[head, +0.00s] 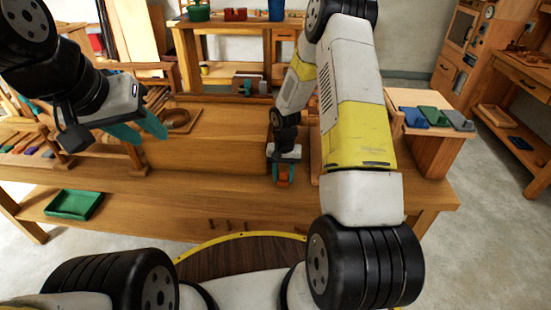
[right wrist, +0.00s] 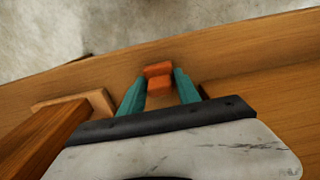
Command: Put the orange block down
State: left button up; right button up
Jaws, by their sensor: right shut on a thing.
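The orange block (head: 283,178) is between the teal fingers of my right gripper (head: 284,173), in front of the wooden bench (head: 215,137) in the head view. In the right wrist view, the orange block (right wrist: 158,76) sits between the fingertips of the right gripper (right wrist: 159,84), which is shut on it. Bench wood lies beneath it; I cannot tell whether the block touches that surface. My left gripper (head: 137,131) is at the left, above the bench, with its teal fingers apart and nothing seen between them.
Blue, green and grey pieces sit on a wooden stand (head: 441,148) at right. A wooden post (right wrist: 45,145) stands left of the right gripper in the wrist view.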

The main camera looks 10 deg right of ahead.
jog(key=shift+f, duration=0.15)
jog(key=o, duration=1.3)
